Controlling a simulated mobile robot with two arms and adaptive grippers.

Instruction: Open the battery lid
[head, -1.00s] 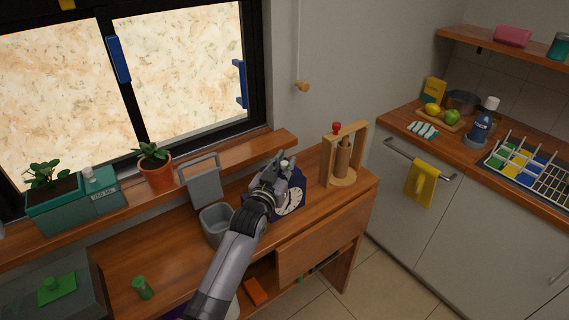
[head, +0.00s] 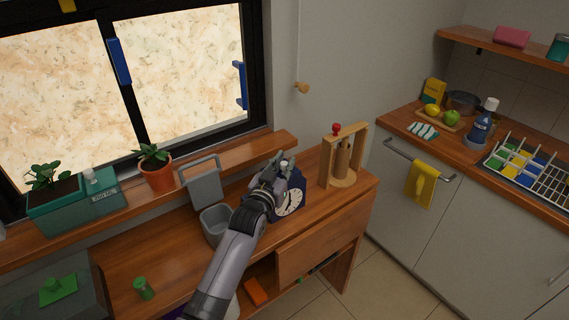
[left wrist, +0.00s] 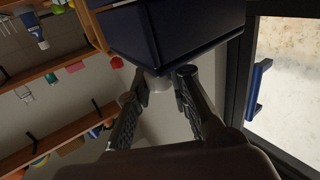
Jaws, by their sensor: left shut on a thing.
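A dark blue clock (head: 289,201) with a pale round face stands on the wooden desk. My left gripper (head: 277,167) is at the upper left of the clock, behind its face. In the left wrist view the dark blue clock body (left wrist: 195,25) fills the top. My left gripper's fingers (left wrist: 158,87) converge on a small light grey knob (left wrist: 158,83) just at the clock's edge, and they are shut on it. A panel edge shows on the clock body, but I cannot tell whether it is the battery lid. My right gripper is not in view.
A grey open bin (head: 216,226) stands left of the clock. A wooden stand with a red knob (head: 337,130) is close on its right. A potted plant (head: 155,168) is on the window sill. A green-capped jar (head: 143,288) stands at the desk's front left.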

